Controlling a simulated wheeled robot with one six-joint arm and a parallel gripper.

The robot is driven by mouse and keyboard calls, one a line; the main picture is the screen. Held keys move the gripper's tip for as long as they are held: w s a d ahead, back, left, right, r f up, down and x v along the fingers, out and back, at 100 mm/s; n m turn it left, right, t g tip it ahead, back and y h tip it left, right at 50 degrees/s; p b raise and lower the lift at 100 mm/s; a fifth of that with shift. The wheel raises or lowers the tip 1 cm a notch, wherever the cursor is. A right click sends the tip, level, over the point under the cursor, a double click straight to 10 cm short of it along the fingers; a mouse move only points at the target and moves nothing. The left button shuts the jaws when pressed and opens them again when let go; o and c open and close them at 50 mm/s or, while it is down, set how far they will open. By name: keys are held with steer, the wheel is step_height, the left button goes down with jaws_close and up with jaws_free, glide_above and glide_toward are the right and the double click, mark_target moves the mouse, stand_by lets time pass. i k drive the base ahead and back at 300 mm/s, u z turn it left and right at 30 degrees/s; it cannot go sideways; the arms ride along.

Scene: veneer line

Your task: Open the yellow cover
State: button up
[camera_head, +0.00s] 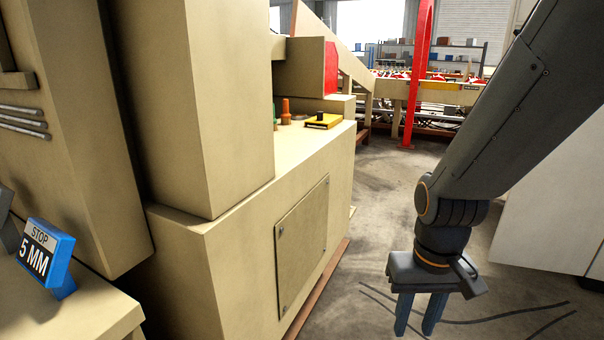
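The yellow cover (326,123) is a small flat yellow piece with a black part on top. It sits on the ledge of the beige machine (230,262), near its far right corner. It looks closed, but it is small in view. My gripper (418,316) hangs at the lower right over the floor, fingers pointing down. The fingers are apart with nothing seen between them. It is well apart from the cover, to its right and lower in the picture. The fingertips are near the bottom of the picture.
Orange-red knobs (285,112) and a green one (275,120) stand left of the cover. A beige block with a red face (330,68) rises behind it. A blue "STOP 5 MM" sign (45,252) is at left. A red post (417,75) stands behind.

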mark_target(322, 118)
steer(key=i, duration=0.75)
steer(key=z, duration=0.8)
steer(key=i, duration=1.8)
steer(key=u, duration=0.7)
